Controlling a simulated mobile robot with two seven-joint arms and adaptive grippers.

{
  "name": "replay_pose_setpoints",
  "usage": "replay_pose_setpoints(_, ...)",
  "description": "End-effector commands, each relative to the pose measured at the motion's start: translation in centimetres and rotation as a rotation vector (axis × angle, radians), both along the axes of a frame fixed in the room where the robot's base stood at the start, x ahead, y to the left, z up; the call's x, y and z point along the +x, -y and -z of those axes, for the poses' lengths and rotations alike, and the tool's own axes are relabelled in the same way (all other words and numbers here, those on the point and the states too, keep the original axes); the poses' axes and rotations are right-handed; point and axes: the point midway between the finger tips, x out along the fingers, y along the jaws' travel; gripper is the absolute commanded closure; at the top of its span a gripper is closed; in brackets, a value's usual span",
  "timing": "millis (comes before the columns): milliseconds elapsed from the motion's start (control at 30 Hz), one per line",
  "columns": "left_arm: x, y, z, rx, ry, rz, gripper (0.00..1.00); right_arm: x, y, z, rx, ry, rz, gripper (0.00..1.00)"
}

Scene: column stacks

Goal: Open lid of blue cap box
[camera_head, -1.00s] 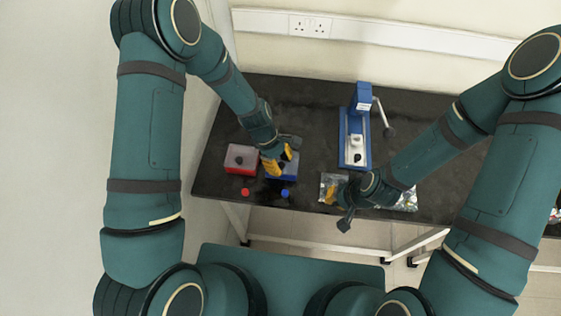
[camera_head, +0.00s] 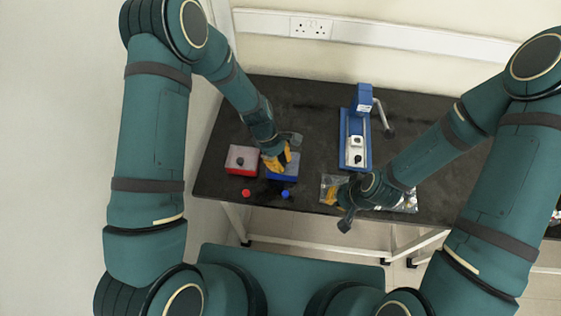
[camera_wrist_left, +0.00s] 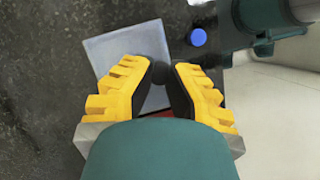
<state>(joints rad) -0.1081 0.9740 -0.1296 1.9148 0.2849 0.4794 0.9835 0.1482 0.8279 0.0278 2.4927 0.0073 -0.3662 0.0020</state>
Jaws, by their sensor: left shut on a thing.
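The blue cap box (camera_head: 287,178) stands on the dark table, with a loose blue cap (camera_head: 285,194) in front of it. My left gripper (camera_head: 279,158) is over the box and covers part of its top. In the left wrist view, the pale grey square lid (camera_wrist_left: 117,50) lies below the yellow fingers (camera_wrist_left: 160,76). The fingers are closed around its small dark knob (camera_wrist_left: 160,71), which is partly hidden. I cannot tell whether the lid is raised. My right gripper (camera_head: 333,194) is low over the table's front; its finger gap is not clear.
A red box (camera_head: 241,157) with a dark knob stands just left of the blue one, a red cap (camera_head: 246,193) in front. A blue and white device (camera_head: 355,130) stands to the right. Shiny packets (camera_head: 328,182) lie near my right gripper. The back left table is clear.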

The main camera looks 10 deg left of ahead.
Motion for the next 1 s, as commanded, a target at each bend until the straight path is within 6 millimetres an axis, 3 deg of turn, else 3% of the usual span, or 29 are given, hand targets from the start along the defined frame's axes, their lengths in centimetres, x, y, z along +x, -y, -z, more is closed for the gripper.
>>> replay_pose_setpoints(400,1.1,0.4,-1.5,-0.004,-0.231,0.005,1.00,0.0,0.1,-1.3,0.002,0.000,0.000,1.00)
replay_pose_setpoints(1000,2.9,0.5,-2.8,-0.006,-0.541,0.003,1.00,0.0,0.0,0.5,-0.001,0.000,0.000,1.00)
